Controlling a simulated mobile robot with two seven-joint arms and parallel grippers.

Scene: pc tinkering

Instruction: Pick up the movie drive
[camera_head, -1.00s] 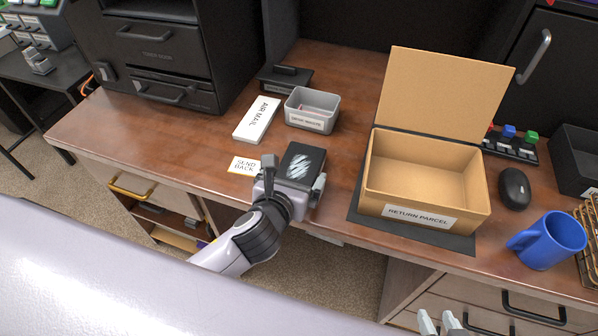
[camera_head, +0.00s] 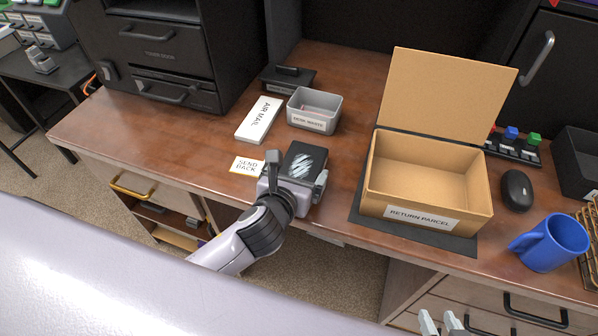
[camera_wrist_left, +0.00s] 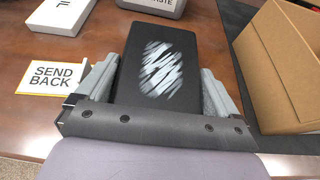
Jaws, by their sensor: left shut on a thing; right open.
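The movie drive looks to be the black box with a white scribbled patch (camera_head: 305,160) near the desk's front edge. No name shows on it. In the left wrist view the same black drive (camera_wrist_left: 162,70) lies between the two grey fingers. My left gripper (camera_head: 295,180) is shut on its sides, at the near end. I cannot tell whether the drive is lifted off the desk. My right gripper (camera_head: 441,322) shows only its fingertips at the bottom edge of the head view, apart and empty.
A "SEND BACK" card (camera_head: 247,165) lies left of the drive. An "AIR MAIL" box (camera_head: 259,119) and a grey bin (camera_head: 314,111) stand behind. An open "RETURN PARCEL" box (camera_head: 425,213), a mouse (camera_head: 517,190) and a blue mug (camera_head: 550,242) are to the right.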

